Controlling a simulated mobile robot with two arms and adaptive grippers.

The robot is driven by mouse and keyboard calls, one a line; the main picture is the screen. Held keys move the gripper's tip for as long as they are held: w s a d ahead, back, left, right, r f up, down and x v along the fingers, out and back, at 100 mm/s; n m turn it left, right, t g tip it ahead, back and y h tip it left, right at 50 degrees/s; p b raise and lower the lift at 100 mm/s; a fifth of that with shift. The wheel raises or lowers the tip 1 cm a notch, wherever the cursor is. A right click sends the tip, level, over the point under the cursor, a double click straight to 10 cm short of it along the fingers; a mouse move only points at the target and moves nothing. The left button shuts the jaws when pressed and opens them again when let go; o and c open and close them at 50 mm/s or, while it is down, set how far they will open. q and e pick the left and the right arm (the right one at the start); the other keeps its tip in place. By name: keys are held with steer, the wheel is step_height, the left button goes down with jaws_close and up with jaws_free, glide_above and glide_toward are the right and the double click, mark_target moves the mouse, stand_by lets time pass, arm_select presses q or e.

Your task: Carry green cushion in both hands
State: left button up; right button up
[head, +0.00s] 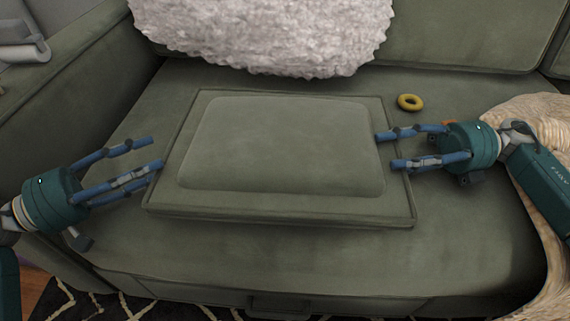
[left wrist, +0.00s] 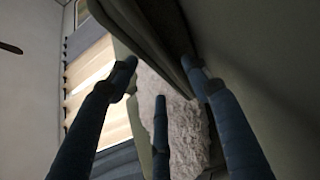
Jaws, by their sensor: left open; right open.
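The green cushion (head: 280,150) is a flat, square pad with a raised middle, lying on the green sofa seat. My left gripper (head: 155,155) is open at the cushion's left edge, its blue fingers pointing right; whether they touch it I cannot tell. My right gripper (head: 385,150) is open at the right edge, its fingers pointing left and overlapping the cushion's right side in the head view. In the left wrist view, the fingers of my left gripper (left wrist: 160,80) are spread, with a dark green edge close to the right one.
A fluffy whitish pillow (head: 265,35) leans on the backrest behind the cushion. A yellow ring (head: 410,102) lies on the seat near my right gripper. A cream throw (head: 535,115) drapes over the right side. A dark patterned rug (head: 75,300) lies at the front.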

arm_select(q)
steer(key=v, duration=0.2)
steer(key=shift+a, duration=0.3)
steer(key=shift+s+a, duration=0.15)
steer(key=shift+a, duration=0.05)
arm_select(e)
steer(key=shift+r, duration=0.2)
step_height(320, 180, up, 10)
steer(key=shift+f, duration=0.15)
arm_select(q)
steer(key=shift+r+p, duration=1.05)
steer(key=shift+r, duration=0.15)
arm_select(e)
steer(key=d+r, duration=0.3)
steer(key=d, duration=0.3)
steer(key=shift+s, duration=0.45)
arm_select(q)
steer(key=shift+s, duration=0.15)
